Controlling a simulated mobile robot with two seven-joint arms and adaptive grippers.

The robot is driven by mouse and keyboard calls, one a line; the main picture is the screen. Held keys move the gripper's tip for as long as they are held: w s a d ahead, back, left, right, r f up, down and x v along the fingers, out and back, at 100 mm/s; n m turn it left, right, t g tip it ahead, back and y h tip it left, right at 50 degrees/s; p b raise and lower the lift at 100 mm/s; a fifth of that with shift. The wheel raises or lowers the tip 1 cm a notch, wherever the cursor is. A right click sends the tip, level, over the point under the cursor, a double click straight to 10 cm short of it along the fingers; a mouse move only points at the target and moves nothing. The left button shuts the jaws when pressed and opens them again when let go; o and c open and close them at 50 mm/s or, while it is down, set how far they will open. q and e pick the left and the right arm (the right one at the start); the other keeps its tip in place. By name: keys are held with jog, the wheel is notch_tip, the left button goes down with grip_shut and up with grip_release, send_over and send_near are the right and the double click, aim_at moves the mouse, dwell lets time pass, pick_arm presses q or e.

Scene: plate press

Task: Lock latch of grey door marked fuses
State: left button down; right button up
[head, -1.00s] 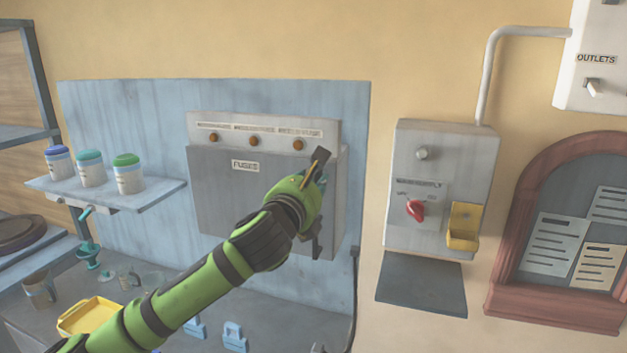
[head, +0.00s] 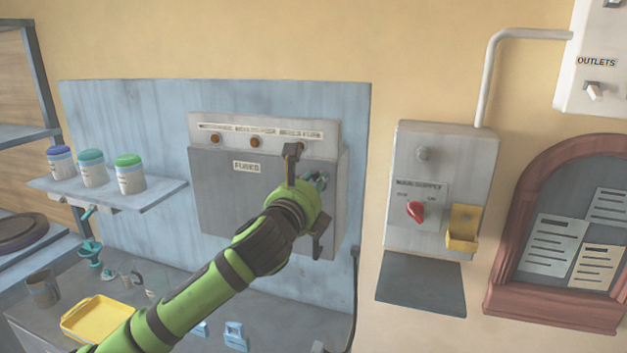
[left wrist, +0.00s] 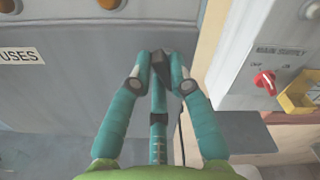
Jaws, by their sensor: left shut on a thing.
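The grey door (head: 225,205) marked FUSES hangs shut on the fuse box, and its label also shows in the left wrist view (left wrist: 20,56). My left gripper (head: 319,181) is at the door's right edge. In the left wrist view its teal fingertips (left wrist: 160,80) are closed on a small dark piece, which looks like the latch (left wrist: 160,64). In the head view my green wrist covers most of the latch area, so I cannot tell the latch's exact angle. My right gripper is in neither view.
Right of the fuse box is the main supply box (head: 440,160) with a red knob (head: 415,209) and a yellow holder (head: 464,227). A shelf (head: 155,193) with jars is at the left. A yellow tray (head: 97,318) lies on the bench below.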

pick_arm(q)
jog(key=n, duration=0.6)
jog(key=shift+f, duration=0.1)
jog(key=n, duration=0.5)
jog(key=shift+f+n+p, duration=0.1)
jog(key=shift+n+p, duration=0.25)
jog(key=shift+n, duration=0.05)
jog(key=c, duration=1.1)
grip_release()
jog(key=shift+c, duration=0.2)
jog(key=shift+d, duration=0.1)
jog(key=v, duration=1.2)
